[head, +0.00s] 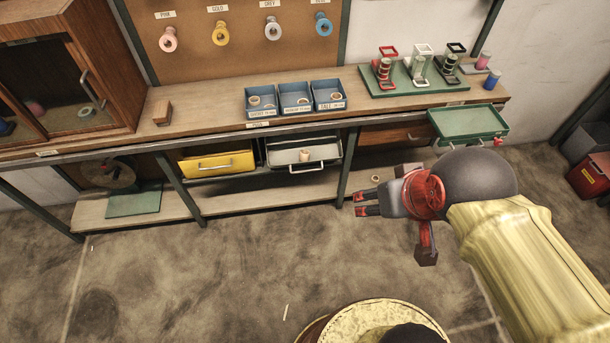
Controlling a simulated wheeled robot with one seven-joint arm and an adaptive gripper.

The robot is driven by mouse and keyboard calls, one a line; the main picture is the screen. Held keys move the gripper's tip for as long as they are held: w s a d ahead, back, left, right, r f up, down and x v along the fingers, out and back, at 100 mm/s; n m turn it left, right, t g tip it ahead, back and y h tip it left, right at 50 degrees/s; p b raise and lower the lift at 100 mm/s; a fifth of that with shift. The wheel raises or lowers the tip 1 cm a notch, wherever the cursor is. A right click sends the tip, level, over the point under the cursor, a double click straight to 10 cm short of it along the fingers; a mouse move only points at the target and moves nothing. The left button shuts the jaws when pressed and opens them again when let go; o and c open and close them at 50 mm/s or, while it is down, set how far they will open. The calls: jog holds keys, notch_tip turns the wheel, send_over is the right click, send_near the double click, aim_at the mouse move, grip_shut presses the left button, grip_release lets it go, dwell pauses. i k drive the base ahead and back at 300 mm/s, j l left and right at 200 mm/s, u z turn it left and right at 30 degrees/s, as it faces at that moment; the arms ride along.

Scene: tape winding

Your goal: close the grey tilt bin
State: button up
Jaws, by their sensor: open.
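The grey tilt bin (284,157) hangs under the bench, right of the yellow bin. It is tilted out, with its inside showing. Its metal bar handle (306,169) is along the front edge. A small tan roll (305,155) shows at the bin, near the front edge; I cannot tell exactly how it rests. My gripper (360,204) is open and empty. It is to the right of the bin and lower in the picture, pointing left, apart from the handle.
The yellow bin (217,163) sits left of the grey one. A green drawer (468,122) sticks out at the right, near my arm. A bench leg (347,167) stands between the grey bin and my gripper in the picture. A small ring (375,178) lies below. The floor in front is mostly clear.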

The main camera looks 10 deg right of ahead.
aim_at(324, 146)
jog(key=k+j, duration=0.15)
jog(key=k, duration=0.35)
jog(key=i+j+z, duration=0.15)
jog(key=i, duration=0.3)
jog(key=i+j+z, duration=0.15)
jog(key=i, duration=0.25)
jog(key=i+j+z, duration=0.2)
jog(key=i, duration=0.25)
